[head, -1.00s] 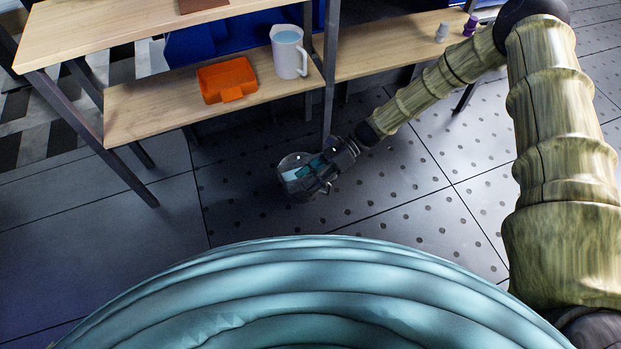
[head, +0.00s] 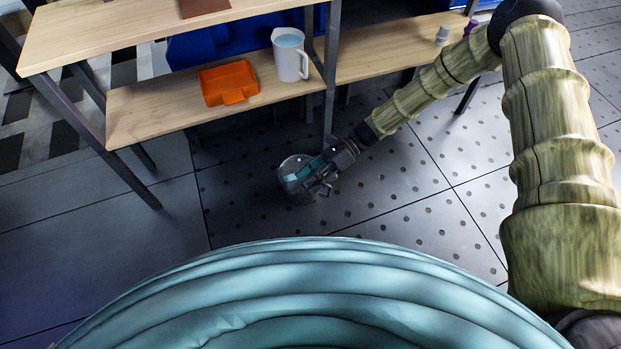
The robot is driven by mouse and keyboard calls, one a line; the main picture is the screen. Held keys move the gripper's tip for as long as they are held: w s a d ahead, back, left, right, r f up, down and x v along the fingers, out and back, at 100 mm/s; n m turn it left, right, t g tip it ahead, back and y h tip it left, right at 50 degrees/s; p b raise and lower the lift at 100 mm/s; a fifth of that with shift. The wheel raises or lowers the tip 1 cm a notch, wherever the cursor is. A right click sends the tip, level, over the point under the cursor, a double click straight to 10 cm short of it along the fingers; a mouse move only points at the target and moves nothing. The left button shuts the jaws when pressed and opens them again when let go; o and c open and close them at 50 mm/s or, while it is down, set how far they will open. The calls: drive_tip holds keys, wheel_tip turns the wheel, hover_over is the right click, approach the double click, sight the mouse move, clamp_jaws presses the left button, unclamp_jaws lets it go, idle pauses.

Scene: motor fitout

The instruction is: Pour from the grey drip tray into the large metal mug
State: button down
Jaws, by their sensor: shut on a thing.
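My gripper (head: 322,177) is low in the middle of the head view, over the dark dotted floor. It is shut on a grey, round-looking vessel (head: 296,192) with something light blue at its top. The vessel is small and dark here, so I cannot tell if it is the drip tray or the metal mug, nor its exact tilt. A pale grey mug (head: 288,62) with a handle stands upright on the lower shelf, up and left of my gripper, with light blue liquid inside. No other grey tray is clearly visible.
An orange tray (head: 228,83) sits on the lower wooden shelf (head: 150,118), left of the pale mug. Two small items, grey (head: 442,34) and purple (head: 470,27), stand further right. A dark shelf post (head: 330,95) rises just behind my gripper. The floor in front is clear.

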drive_tip(key=shift+w+r, duration=0.1)
drive_tip(key=shift+r, duration=0.05)
drive_tip(key=shift+w+r, duration=0.1)
drive_tip(key=shift+w, duration=0.05)
idle(0.4)
drive_tip(key=shift+a+r+p, duration=0.1)
drive_tip(key=shift+r+p, duration=0.05)
drive_tip(key=shift+p, duration=0.25)
drive_tip(key=shift+w+r+m+g, duration=0.15)
drive_tip(key=shift+m+g, duration=0.15)
drive_tip(key=shift+w+r, duration=0.1)
idle(0.4)
drive_tip(key=shift+w+a+r, duration=0.1)
drive_tip(key=shift+r, duration=0.05)
drive_tip(key=shift+w+r+m+p, duration=0.1)
drive_tip(key=shift+m+p, duration=0.2)
drive_tip(key=shift+p, duration=0.05)
drive_tip(key=shift+w+r, duration=0.1)
idle(0.4)
drive_tip(key=shift+w+a+r+g, duration=0.1)
drive_tip(key=shift+g, duration=0.2)
